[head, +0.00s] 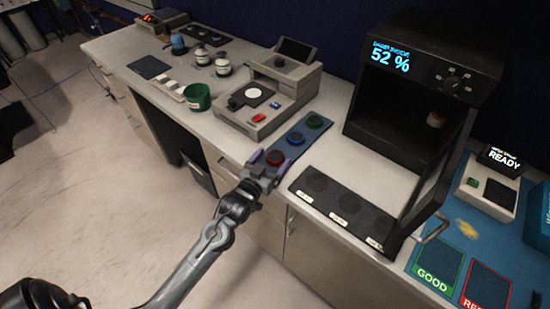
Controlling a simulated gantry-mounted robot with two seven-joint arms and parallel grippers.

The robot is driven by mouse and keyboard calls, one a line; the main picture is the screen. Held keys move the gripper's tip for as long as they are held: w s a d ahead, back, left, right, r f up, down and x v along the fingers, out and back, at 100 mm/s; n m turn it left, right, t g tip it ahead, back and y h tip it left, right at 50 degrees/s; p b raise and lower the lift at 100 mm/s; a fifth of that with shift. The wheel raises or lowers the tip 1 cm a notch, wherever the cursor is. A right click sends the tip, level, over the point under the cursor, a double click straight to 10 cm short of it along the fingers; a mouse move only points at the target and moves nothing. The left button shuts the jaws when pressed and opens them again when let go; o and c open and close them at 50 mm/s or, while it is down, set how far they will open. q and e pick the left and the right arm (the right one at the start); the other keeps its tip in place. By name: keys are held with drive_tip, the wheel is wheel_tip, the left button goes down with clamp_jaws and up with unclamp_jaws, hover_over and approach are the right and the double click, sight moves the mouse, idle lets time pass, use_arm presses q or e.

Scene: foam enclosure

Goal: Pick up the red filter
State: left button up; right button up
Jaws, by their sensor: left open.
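The red filter (274,157) is a round red disc at the near end of a dark blue-grey strip (284,149). A blue filter (296,138) and a green filter (315,121) lie beyond it on the same strip. My left gripper (267,164) is open, with its fingers at the near side of the red filter. I cannot tell whether the fingers touch it or how high they are above it. My right gripper is not in view.
A grey instrument (265,98) stands behind the strip at left. A black tray (340,208) with round recesses lies to the right, before an open black chamber (420,100) reading 52 %. A green cup (196,97) is farther left. GOOD (438,262) and red-edged (486,286) pads lie right.

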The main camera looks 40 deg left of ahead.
use_arm(q)
drive_tip(key=c, duration=1.2)
drive_tip(key=shift+o, duration=0.2)
drive_tip(key=shift+r, duration=0.1)
